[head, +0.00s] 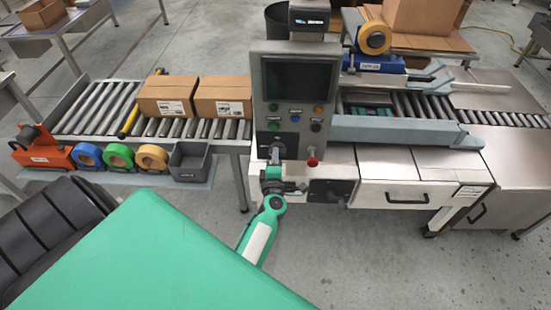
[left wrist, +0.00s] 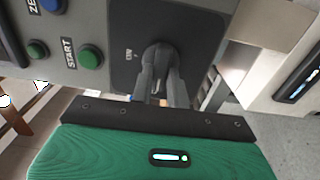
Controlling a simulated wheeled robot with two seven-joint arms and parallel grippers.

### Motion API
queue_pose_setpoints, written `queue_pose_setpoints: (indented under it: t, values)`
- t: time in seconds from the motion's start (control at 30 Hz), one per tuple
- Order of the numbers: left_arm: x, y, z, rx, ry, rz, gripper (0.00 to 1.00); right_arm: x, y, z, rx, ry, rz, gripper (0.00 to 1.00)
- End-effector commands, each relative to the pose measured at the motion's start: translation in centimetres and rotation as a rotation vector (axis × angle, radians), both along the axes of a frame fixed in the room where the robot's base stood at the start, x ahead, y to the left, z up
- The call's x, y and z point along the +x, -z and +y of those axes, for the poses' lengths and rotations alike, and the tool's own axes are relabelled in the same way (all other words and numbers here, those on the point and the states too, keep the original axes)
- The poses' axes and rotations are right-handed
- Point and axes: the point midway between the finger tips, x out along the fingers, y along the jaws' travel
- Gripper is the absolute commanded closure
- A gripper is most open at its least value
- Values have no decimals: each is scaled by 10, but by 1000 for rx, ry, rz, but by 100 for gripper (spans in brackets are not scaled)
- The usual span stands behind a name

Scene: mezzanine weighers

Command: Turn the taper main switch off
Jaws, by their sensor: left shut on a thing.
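A dark switch plate (head: 289,142) is on the lower part of the upright grey control panel (head: 258,92). In the left wrist view the plate (left wrist: 122,72) carries an ON mark and a dark knob (left wrist: 159,52). My left gripper (head: 276,154) reaches up to it from below. Its two fingers (left wrist: 162,80) are shut on the knob, one on each side. The fingers cover much of the knob, so I cannot tell its exact angle. A second dark plate with a black handle (head: 330,190) is on the cabinet front, lower right. My right gripper is not in view.
A green START button (left wrist: 90,57) is close beside the switch plate. A red mushroom button (head: 312,161) juts out just right of the gripper. Two cartons (head: 166,97) stand on the left rollers. A tape roll (head: 374,38) tops the machine at right.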

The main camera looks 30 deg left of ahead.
Motion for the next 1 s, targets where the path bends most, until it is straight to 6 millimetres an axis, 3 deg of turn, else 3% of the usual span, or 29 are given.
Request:
queue_pose_setpoints:
  t: [0.43,0.47,0.57,1.0]
  values:
    - [-1,1,0,-10,-1,-4,100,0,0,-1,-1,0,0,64]
    - [-1,1,0,-10,-1,-4,80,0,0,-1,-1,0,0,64]
    - [-1,1,0,-10,-1,-4,62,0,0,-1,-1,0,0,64]
    - [0,-1,0,44,0,28,62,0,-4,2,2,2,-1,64]
